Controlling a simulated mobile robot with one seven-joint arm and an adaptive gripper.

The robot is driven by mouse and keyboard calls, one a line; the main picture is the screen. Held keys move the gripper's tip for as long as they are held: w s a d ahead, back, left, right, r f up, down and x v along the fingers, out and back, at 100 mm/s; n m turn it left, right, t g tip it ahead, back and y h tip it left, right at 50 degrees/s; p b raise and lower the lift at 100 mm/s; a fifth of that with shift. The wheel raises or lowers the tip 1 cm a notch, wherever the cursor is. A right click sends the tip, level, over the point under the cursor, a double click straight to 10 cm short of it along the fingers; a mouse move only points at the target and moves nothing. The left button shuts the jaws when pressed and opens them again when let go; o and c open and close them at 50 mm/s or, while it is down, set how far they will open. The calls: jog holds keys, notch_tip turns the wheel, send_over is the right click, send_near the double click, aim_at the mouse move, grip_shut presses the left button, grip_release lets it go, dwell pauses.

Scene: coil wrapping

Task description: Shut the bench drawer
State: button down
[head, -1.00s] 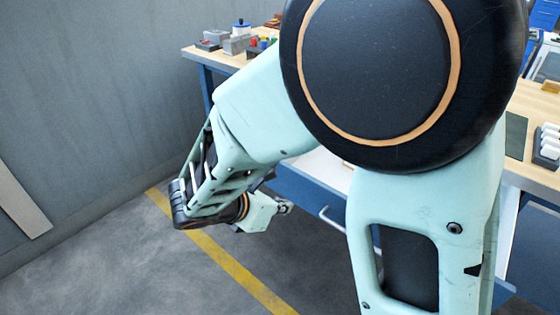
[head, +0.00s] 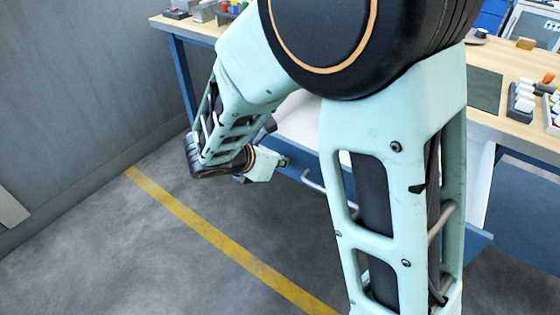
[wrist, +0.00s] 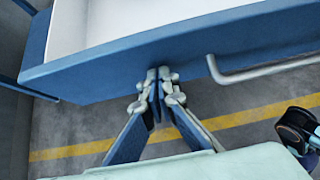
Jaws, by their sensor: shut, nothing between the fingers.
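The bench drawer stands open, with a white inside (head: 300,118) and a blue front (wrist: 110,82) that spans the wrist view. Its grey bar handle (wrist: 262,70) is right of my gripper there, and part of the handle (head: 312,182) shows in the head view. My gripper (wrist: 158,78) is shut and empty, its fingertips over the lower part of the blue front, left of the handle. Whether they touch the front I cannot tell. In the head view my gripper (head: 284,162) is small beside the drawer's left part. My arm hides much of the drawer's middle.
The wooden bench top (head: 500,128) carries a dark mat (head: 484,90), a rack of white-capped items (head: 522,98) and small items at the far left. A grey wall (head: 70,80) stands on the left. The floor with a yellow line (head: 215,235) is clear in front.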

jog(key=w+d+p, duration=0.2)
jog(key=w+d, duration=0.4)
jog(key=w, duration=0.2)
jog(key=w+d+p, duration=0.2)
jog(key=w+d, duration=0.5)
jog(key=w, duration=0.2)
jog(key=w+d+p, duration=0.3)
jog(key=w+d, duration=0.4)
jog(key=w, duration=0.2)
jog(key=shift+d, duration=0.25)
jog(key=shift+w+d+r, duration=0.1)
jog(key=shift+w+r, duration=0.05)
jog(key=shift+w, duration=0.1)
jog(key=shift+d+r, duration=0.1)
jog(key=shift+r, duration=0.05)
